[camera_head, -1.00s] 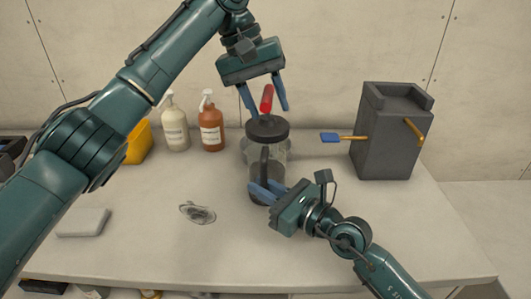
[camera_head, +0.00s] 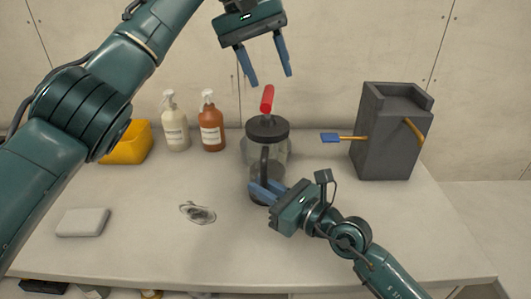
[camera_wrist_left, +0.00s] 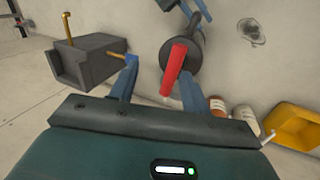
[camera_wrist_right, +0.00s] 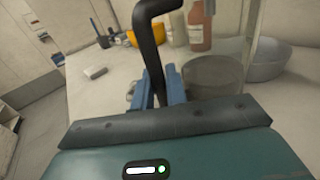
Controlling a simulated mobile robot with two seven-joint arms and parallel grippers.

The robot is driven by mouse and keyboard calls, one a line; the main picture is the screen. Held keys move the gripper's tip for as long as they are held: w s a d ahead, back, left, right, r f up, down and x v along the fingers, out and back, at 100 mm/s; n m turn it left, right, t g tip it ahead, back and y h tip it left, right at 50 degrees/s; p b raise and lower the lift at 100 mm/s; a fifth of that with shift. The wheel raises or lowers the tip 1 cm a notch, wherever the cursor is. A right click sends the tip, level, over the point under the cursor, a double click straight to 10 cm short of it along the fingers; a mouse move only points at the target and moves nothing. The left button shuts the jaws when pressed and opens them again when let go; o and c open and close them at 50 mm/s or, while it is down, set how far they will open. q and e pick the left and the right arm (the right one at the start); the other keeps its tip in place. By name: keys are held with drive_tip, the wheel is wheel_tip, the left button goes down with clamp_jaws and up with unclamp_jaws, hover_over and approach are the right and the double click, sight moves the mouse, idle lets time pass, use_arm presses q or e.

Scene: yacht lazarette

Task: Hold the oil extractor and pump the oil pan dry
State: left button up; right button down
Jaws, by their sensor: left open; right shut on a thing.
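The oil extractor (camera_head: 267,130) is a clear jar with a black lid, a black side handle and a red pump handle (camera_head: 267,98) on top. It stands upright on the worktop. My right gripper (camera_head: 265,192) is shut on the black side handle (camera_wrist_right: 150,45). My left gripper (camera_head: 268,80) is open and empty, above and apart from the red handle, which also shows between its fingers in the left wrist view (camera_wrist_left: 174,70). A grey bowl (camera_wrist_right: 268,62), likely the oil pan, sits behind the jar in the right wrist view. Its contents are hidden.
A dark grey block (camera_head: 385,140) with orange pipes and a blue tab stands at right. White (camera_head: 174,125) and brown (camera_head: 211,125) spray bottles and a yellow container (camera_head: 127,143) stand at back left. A pale block (camera_head: 82,222) and a dark smear (camera_head: 197,212) lie on the worktop (camera_head: 200,255).

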use_arm(q)
drive_tip(key=shift+r, duration=0.2)
use_arm(e)
drive_tip(key=c, duration=1.3)
unclamp_jaws()
drive_tip(key=shift+d, duration=0.15)
